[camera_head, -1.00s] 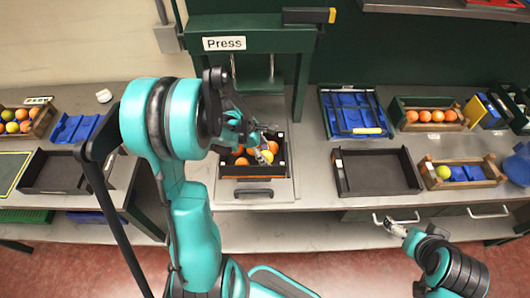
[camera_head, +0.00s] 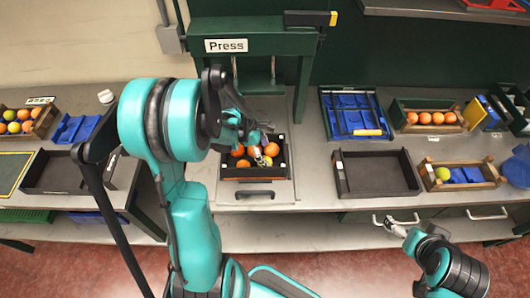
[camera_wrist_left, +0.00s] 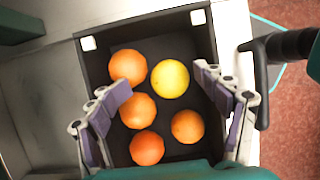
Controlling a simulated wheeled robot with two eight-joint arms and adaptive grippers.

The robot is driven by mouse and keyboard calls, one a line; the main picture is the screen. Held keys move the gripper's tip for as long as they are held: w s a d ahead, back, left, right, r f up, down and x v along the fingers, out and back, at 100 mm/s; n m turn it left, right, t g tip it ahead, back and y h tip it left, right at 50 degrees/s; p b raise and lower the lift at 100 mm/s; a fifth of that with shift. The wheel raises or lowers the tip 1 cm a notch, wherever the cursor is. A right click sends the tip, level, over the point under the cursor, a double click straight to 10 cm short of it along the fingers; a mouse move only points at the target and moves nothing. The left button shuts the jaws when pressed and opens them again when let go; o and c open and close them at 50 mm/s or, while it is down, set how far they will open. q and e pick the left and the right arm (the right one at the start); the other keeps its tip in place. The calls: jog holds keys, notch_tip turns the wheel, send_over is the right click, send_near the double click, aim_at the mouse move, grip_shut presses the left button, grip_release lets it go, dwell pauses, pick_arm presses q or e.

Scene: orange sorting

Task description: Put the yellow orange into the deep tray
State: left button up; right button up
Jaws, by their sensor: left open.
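The yellow orange (camera_wrist_left: 170,79) lies among several orange-coloured ones in a black tray (camera_wrist_left: 95,65) under the press. In the head view this tray (camera_head: 285,175) has a front handle, and my left arm partly covers its fruit. My left gripper (camera_wrist_left: 163,80) is open above the tray, its fingers spread to either side of the yellow orange and apart from it. In the head view its fingertips (camera_head: 261,157) are over the tray. My right gripper (camera_head: 392,226) is low at the right, in front of the counter; its jaws are too small to read.
Empty black trays stand right (camera_head: 412,185) and left (camera_head: 62,187) of the press. Fruit crates stand at the right (camera_head: 462,185), back right (camera_head: 435,129) and far left. A blue bin (camera_head: 345,105) is behind the right tray. The press frame (camera_head: 303,85) rises close behind my left gripper.

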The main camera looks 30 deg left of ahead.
pick_arm(q)
notch_tip(320, 180, up, 8)
jog(key=p, duration=0.5)
jog(key=shift+f, duration=0.2)
dwell(0.3)
jog(key=s+d+f+m+t+y+b, duration=0.2)
jog(key=s+d+m+b, duration=0.3)
jog(key=m+b, duration=0.3)
jog(key=s+d+f+m+t+y+b, duration=0.2)
jog(key=s+d+m+b, duration=0.3)
jog(key=m, duration=1.1)
jog(key=d+b, duration=0.1)
jog(key=b, duration=0.2)
jog(key=shift+s+f+t, duration=0.15)
jog(key=shift+s+t, duration=0.25)
